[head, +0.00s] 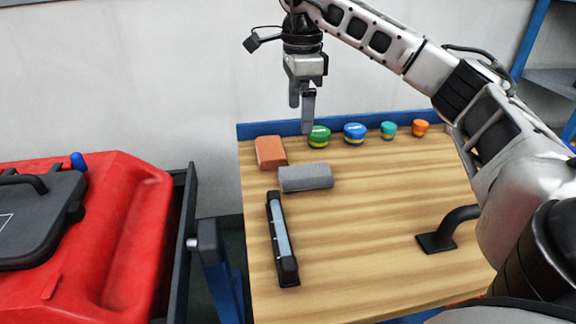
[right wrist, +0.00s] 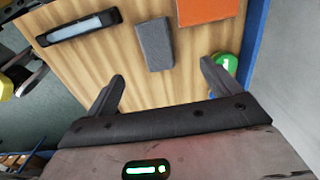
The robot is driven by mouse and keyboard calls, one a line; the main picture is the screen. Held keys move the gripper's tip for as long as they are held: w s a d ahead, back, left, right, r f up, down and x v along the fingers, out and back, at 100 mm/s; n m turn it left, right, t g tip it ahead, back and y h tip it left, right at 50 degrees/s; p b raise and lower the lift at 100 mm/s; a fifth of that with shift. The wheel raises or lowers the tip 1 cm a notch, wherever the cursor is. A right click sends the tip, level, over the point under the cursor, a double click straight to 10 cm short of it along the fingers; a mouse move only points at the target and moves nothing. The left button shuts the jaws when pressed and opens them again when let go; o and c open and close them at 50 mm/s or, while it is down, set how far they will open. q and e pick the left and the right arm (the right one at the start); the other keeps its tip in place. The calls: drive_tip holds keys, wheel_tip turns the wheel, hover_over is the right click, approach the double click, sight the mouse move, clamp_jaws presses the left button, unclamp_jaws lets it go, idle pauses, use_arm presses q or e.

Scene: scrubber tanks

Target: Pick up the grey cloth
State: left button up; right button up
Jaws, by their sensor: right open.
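The grey cloth (head: 305,178) lies folded or rolled on the wooden table, near its back left. It also shows in the right wrist view (right wrist: 155,45), just ahead of the fingers and lying between their lines. My right gripper (head: 302,115) hangs above the back of the table, fingers pointing down, open and empty. In the right wrist view its two fingers (right wrist: 162,70) are spread apart, with bare wood between them. The gripper is apart from the cloth. My left gripper is not in view.
An orange-red block (head: 270,152) lies just behind the cloth. A dark bar with a pale tube (head: 280,235) lies in front. Green (head: 319,136), blue (head: 355,133), teal (head: 388,130) and orange (head: 420,128) lidded pots line the back. A black handle (head: 450,230) stands right; a red tank (head: 130,230) stands left.

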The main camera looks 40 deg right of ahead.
hover_over(303, 172)
drive_tip(key=f, duration=0.8)
drive_tip(key=shift+w+f, duration=0.2)
drive_tip(key=shift+s+f, duration=0.15)
drive_tip(key=shift+f, duration=3)
drive_tip(key=c, duration=1.1)
